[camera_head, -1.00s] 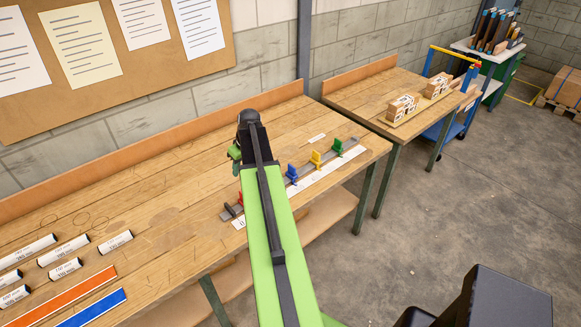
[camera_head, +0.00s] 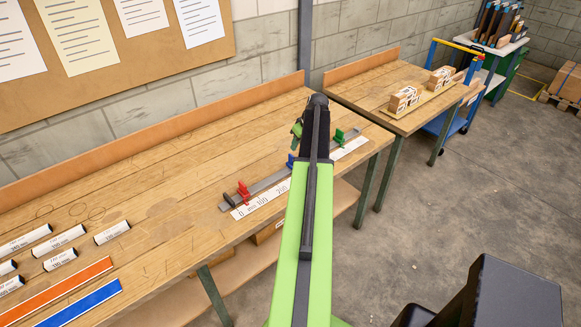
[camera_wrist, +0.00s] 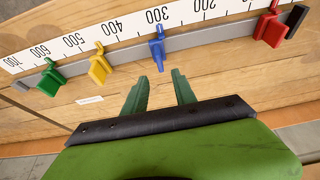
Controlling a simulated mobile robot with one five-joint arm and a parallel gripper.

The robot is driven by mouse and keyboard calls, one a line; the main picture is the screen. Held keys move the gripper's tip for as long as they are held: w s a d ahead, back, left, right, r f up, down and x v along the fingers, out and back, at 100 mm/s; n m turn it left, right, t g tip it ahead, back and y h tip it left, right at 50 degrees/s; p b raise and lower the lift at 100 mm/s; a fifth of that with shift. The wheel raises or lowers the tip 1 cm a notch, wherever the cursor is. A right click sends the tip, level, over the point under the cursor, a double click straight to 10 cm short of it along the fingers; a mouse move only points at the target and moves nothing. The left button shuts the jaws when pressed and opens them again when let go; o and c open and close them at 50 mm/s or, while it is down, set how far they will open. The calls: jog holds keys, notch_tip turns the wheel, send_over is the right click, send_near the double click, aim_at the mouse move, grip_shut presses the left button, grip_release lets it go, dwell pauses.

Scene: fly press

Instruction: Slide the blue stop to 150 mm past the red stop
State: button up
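The blue stop (camera_wrist: 157,48) stands on the grey rail (camera_wrist: 215,32) beside the 300 mark of the white scale (camera_wrist: 128,24) in the wrist view. The red stop (camera_wrist: 270,28) is to its right, near the dark end block. My gripper (camera_wrist: 159,78) is open and empty; its two green fingers point at the blue stop, with its tab ahead of and between them, apart from both. In the head view the red stop (camera_head: 243,192) shows clearly, and the blue stop (camera_head: 290,160) is mostly hidden by my arm.
A yellow stop (camera_wrist: 99,65) and a green stop (camera_wrist: 51,78) sit on the rail left of the blue one. A small white label (camera_wrist: 90,100) lies on the wooden bench. Labelled cylinders (camera_head: 112,232) and orange and blue strips (camera_head: 80,304) lie at the bench's left end.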

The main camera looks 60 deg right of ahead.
aim_at(293, 156)
jog(key=b+x, duration=0.9)
jog(key=x, duration=0.2)
jog(key=shift+f, duration=0.3)
jog(key=shift+r, duration=0.1)
grip_shut()
dwell(0.6)
